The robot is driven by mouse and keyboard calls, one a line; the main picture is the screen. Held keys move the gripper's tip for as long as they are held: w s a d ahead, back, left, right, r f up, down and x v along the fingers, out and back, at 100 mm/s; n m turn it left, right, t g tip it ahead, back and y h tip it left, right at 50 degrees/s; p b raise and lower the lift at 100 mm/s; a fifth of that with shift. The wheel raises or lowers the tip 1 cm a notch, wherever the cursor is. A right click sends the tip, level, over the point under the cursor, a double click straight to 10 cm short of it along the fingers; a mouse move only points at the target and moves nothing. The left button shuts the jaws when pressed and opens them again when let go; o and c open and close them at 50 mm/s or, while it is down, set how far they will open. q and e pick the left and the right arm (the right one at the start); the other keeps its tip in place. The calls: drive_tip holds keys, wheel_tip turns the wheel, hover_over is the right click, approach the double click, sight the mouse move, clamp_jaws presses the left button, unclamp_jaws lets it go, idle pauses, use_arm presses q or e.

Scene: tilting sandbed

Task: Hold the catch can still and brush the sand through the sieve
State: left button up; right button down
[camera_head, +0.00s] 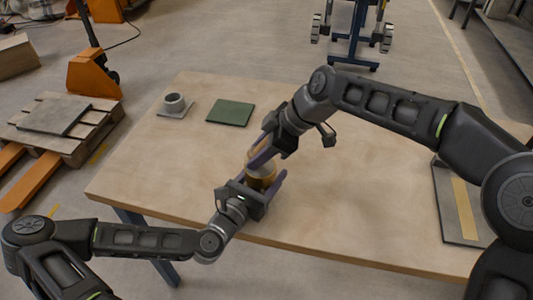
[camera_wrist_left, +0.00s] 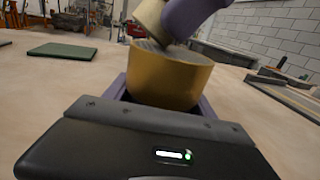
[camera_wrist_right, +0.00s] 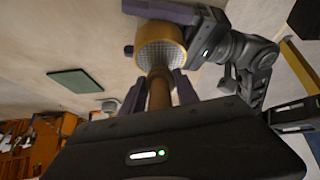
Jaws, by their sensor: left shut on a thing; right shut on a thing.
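The catch can (camera_head: 262,184) is a brass-coloured cylinder standing near the table's front edge. My left gripper (camera_head: 256,190) is shut around it, one purple finger on each side. The sieve (camera_wrist_right: 162,56) is a grey mesh across the can's top; no sand can be made out on it. My right gripper (camera_head: 264,150) is above the can, shut on the brush. The brush's brown handle (camera_wrist_right: 160,88) shows between the fingers in the right wrist view. Its pale head (camera_wrist_left: 150,18) is tilted over the mesh in the left wrist view and appears to touch it.
A dark green mat (camera_head: 231,113) and a small grey cup on a square plate (camera_head: 174,109) lie at the table's back left. A grey panel with a yellow strip (camera_head: 457,215) is at the right edge. The wooden table (camera_head: 340,190) is otherwise mostly clear.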

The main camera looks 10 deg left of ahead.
use_arm(q)
drive_tip(key=shift+r, duration=0.1)
use_arm(e)
drive_tip(key=shift+a, duration=0.3)
drive_tip(key=shift+r, duration=3.05)
drive_tip(key=shift+r, duration=1.5)
